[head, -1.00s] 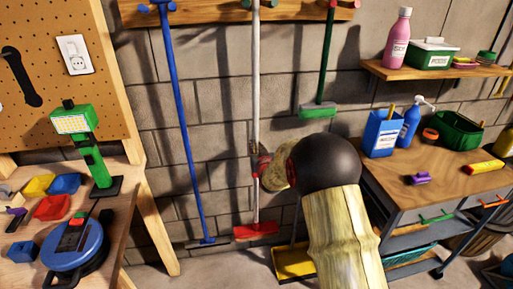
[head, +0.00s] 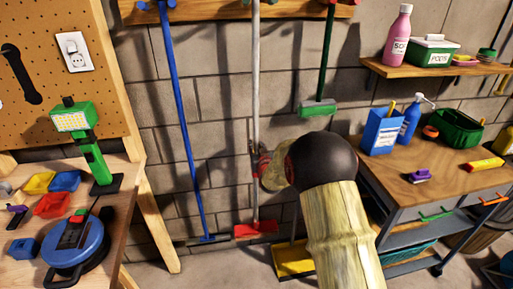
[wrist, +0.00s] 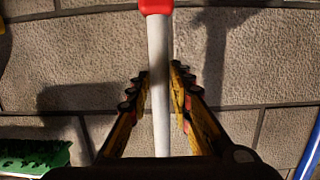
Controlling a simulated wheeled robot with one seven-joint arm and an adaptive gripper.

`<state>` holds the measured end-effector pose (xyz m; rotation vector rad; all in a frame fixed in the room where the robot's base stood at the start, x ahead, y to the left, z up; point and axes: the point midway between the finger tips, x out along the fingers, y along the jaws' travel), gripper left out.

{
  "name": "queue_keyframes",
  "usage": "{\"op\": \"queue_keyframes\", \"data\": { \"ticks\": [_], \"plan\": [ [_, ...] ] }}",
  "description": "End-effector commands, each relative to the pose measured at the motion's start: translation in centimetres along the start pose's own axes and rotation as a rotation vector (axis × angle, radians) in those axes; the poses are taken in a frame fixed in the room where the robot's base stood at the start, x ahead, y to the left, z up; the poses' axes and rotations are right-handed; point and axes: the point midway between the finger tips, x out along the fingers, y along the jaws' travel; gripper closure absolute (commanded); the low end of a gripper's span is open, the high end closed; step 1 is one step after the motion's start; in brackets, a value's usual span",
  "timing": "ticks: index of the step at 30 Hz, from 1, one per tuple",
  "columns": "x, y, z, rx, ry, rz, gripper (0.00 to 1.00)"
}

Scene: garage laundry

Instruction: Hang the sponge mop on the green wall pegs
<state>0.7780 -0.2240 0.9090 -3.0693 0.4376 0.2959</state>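A long white pole with a flat red head (head: 256,229) stands upright near the wall; I take it for the sponge mop. The pole's top runs out of the head view. Pegs show on the wooden rail (head: 215,12); which ones are green is unclear at the frame edge.
A blue-handled tool (head: 180,120) hangs to the left and a green brush (head: 318,108) to the right. A yellow-headed tool (head: 293,258) is low on the right. A workbench (head: 120,215) and a cart with bottles (head: 455,178) flank the space.

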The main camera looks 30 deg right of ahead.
Motion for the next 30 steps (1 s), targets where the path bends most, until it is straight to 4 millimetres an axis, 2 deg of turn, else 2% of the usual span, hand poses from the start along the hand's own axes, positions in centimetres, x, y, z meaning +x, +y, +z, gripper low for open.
{"op": "queue_keyframes", "data": {
  "ticks": [7,19,23,30],
  "plan": [
    [0.0,0.0,0.2,0.000,-0.003,0.000,0.63],
    [-0.6,0.0,0.4,0.000,-0.007,0.000,0.63],
    [-2.1,0.0,0.2,0.000,-0.005,0.000,0.63],
    [-6.4,0.0,0.2,0.000,-0.004,0.000,0.63]
  ]
}}
